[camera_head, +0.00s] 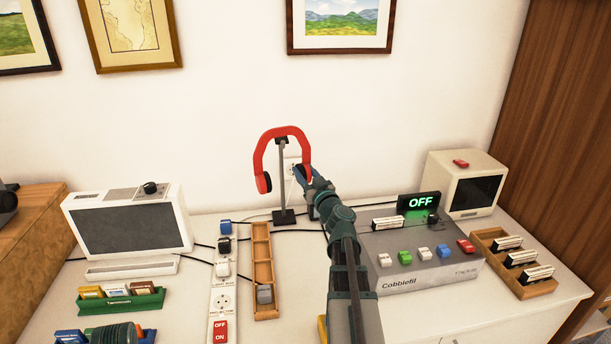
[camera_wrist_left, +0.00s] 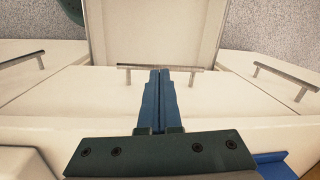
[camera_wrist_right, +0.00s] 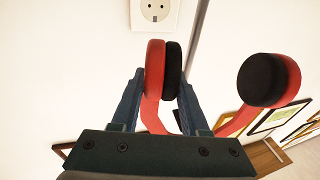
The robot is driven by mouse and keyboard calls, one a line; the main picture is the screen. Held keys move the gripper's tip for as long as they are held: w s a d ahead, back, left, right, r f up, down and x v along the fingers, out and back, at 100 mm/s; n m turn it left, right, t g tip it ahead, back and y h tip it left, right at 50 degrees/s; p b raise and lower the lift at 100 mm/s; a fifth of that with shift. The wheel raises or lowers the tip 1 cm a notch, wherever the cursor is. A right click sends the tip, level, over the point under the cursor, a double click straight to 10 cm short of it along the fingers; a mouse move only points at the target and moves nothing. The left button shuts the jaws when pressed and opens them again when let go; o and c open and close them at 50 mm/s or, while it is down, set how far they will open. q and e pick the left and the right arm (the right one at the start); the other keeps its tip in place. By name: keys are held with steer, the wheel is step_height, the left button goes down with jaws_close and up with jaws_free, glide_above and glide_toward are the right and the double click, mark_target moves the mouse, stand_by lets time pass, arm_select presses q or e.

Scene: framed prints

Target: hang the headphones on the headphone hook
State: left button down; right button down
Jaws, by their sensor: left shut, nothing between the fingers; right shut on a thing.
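The red headphones (camera_head: 272,135) with black ear pads are upright, band on top, in front of the white wall. My right gripper (camera_head: 303,176) is shut on their right ear cup, which also shows between the fingers in the right wrist view (camera_wrist_right: 155,75). The other ear cup (camera_wrist_right: 270,80) hangs free. The headphone hook is a thin grey post (camera_head: 283,180) on a black base (camera_head: 284,217). The post's top is at the band's underside; I cannot tell whether they touch. My left gripper (camera_wrist_left: 160,78) is shut and empty in front of drawer fronts with bar handles.
A grey device (camera_head: 420,262) with coloured buttons and an OFF display stands right of my right arm. A wooden tray (camera_head: 262,250) and a power strip (camera_head: 222,275) lie left of it. A wall socket (camera_wrist_right: 157,10) is behind the headphones.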

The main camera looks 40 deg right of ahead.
steer(key=shift+w+d, duration=0.25)
steer(key=shift+w, duration=0.25)
steer(key=shift+w+d+f+b, duration=0.15)
steer(key=shift+w+f+b, duration=0.1)
steer(key=shift+f+b, duration=0.4)
steer(key=shift+w+d+f+b, duration=0.15)
steer(key=shift+w+f+b, duration=0.1)
steer(key=shift+f+b, duration=0.35)
steer(key=shift+c, duration=1.6)
jaws_free()
steer(key=shift+s, duration=0.1)
steer(key=b+v, duration=0.1)
steer(key=v, duration=1.2)
steer(key=shift+s+b, duration=0.3)
steer(key=shift+b, duration=0.1)
